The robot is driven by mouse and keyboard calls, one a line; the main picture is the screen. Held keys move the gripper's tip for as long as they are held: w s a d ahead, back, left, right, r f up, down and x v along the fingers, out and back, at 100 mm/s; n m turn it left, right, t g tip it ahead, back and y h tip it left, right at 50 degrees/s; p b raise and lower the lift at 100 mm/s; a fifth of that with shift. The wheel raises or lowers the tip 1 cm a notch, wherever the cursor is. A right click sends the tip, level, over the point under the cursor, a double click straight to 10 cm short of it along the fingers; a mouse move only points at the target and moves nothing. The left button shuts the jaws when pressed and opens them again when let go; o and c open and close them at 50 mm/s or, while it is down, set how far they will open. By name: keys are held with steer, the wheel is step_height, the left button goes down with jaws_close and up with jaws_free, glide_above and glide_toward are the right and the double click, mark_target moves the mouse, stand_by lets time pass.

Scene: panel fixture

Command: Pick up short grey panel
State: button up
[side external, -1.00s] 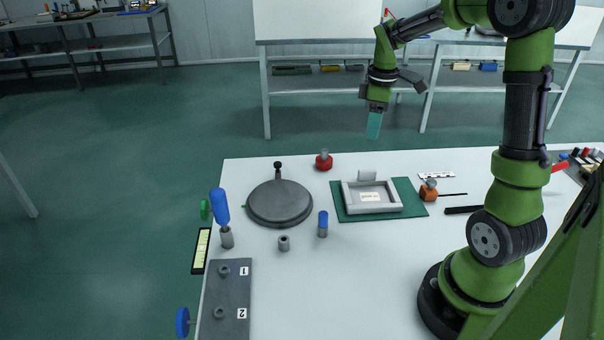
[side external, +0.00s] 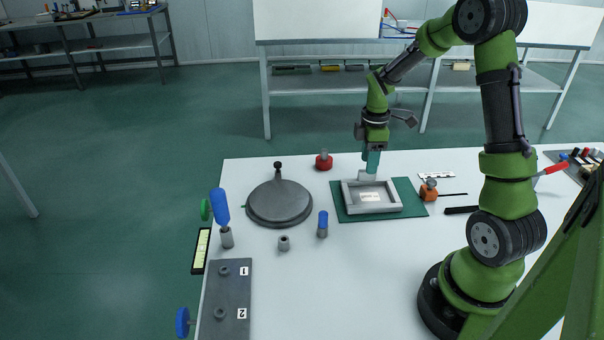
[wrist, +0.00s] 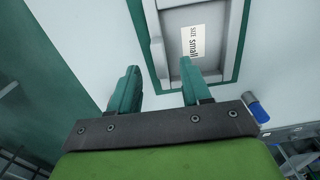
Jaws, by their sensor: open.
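The short grey panel (side external: 366,177) stands upright at the back edge of a grey frame (side external: 349,201) on a green mat (side external: 412,207). My gripper (side external: 373,170) is just above and partly behind the panel in the side view, with its teal fingers pointing down. In the wrist view the fingers (wrist: 160,67) are spread apart, and a narrow light-grey piece, apparently the panel (wrist: 157,58), shows between and beyond their tips. I cannot tell whether either finger touches it.
Left of the mat are a dark round plate with a knob (side external: 281,207), a red knob (side external: 324,163) and a blue-topped peg (side external: 323,223). An orange-handled tool (side external: 429,190) lies to the right. The front middle of the white table (side external: 330,290) is clear.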

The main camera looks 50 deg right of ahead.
mark_target(366, 179)
steer(key=shift+f, duration=2.7)
jaws_close()
